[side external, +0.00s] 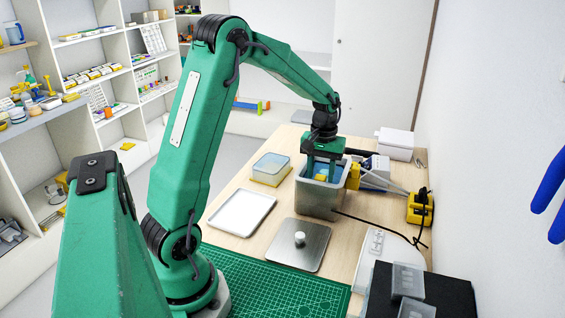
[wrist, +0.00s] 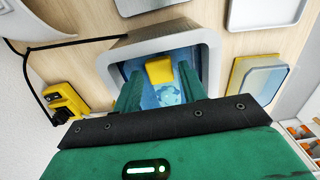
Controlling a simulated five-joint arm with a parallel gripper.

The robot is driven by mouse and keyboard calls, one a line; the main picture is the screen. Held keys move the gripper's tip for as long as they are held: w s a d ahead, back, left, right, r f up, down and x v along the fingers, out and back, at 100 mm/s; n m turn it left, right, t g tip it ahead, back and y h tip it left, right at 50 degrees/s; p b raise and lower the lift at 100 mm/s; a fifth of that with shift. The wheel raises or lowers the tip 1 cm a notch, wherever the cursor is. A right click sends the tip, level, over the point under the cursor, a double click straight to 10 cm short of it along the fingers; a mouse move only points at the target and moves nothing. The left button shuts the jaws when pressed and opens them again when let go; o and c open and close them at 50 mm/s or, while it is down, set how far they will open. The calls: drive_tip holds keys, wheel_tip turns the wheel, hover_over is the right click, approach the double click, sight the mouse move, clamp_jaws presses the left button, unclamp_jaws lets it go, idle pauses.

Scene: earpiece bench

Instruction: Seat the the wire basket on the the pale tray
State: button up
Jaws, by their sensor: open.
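A grey, open-topped bin (side external: 318,202) stands on the wooden bench and is the closest match to the wire basket, though its walls look solid rather than wire. It also shows in the wrist view (wrist: 113,60), with a blue inside and a yellow block (wrist: 159,70) in it. The pale tray (side external: 241,212) lies flat and empty to the left of the bin; its edge shows in the wrist view (wrist: 262,14). My gripper (side external: 322,172) points down into the bin's mouth with its fingers apart. In the wrist view, the open fingers (wrist: 160,88) flank the yellow block; contact cannot be told.
A clear box on a yellow base (side external: 270,168) sits behind the tray. A metal plate with a white knob (side external: 299,245) lies in front of the bin. A yellow device (side external: 419,208) with a black cable and a white power strip (side external: 374,255) are on the right.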

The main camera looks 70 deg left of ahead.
drive_tip(key=shift+f, duration=0.25)
drive_tip(key=c, duration=0.8)
drive_tip(key=shift+r, duration=5.55)
drive_tip(key=shift+r, duration=0.1)
drive_tip(key=shift+r, duration=2.25)
drive_tip(key=s+a, duration=0.3)
drive_tip(key=s, duration=0.9)
drive_tip(key=s+a, duration=0.3)
drive_tip(key=s, duration=0.9)
drive_tip(key=shift+m, duration=0.5)
drive_tip(key=f, duration=1.4)
drive_tip(key=shift+w+a+f, duration=0.1)
drive_tip(key=shift+w+f, duration=0.15)
drive_tip(key=shift+f, duration=0.15)
